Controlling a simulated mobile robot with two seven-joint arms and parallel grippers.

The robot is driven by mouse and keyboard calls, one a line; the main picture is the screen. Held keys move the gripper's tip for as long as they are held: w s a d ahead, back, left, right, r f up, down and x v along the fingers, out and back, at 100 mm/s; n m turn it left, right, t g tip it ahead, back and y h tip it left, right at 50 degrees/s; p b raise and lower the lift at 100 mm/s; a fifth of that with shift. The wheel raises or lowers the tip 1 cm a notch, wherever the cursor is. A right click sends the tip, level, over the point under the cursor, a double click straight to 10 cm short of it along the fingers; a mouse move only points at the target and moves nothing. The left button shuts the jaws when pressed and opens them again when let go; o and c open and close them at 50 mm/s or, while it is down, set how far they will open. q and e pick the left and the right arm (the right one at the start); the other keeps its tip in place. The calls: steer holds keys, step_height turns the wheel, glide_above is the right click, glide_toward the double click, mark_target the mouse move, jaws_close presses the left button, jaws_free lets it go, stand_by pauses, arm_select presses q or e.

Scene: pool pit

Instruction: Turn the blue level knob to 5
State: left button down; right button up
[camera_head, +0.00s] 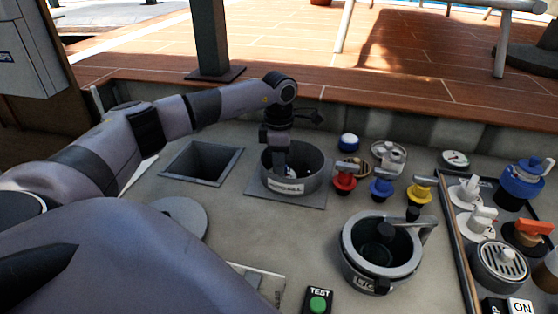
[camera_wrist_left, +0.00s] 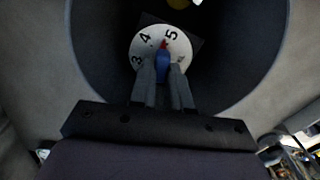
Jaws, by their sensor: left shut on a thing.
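The blue level knob (camera_wrist_left: 163,68) sits at the centre of a white dial (camera_wrist_left: 139,48) marked 3, 4 and 5, down inside a dark round well. My left gripper's two fingers (camera_wrist_left: 163,82) are on either side of the knob and shut on it. The red pointer tip (camera_wrist_left: 164,44) lies between 4 and 5, nearer the 5. In the head view my left gripper (camera_head: 281,165) reaches down into the round metal well (camera_head: 320,178); the knob is hidden there. My right gripper is not in view.
The well's wall surrounds the gripper closely. A square open pit (camera_head: 215,163) lies to its left. Red (camera_head: 344,182), blue (camera_head: 381,187) and yellow (camera_head: 419,194) valves stand to its right. A round pot-like fitting (camera_head: 352,252) and a green test button (camera_head: 318,303) are nearer.

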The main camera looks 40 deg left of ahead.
arm_select(q)
steer(key=shift+w+r+m, duration=0.1)
steer(key=shift+m, duration=1.1)
steer(key=c, duration=1.1)
jaws_free()
step_height(320, 180, up, 7)
steer(key=shift+r+b, duration=0.1)
steer(key=shift+b, duration=0.25)
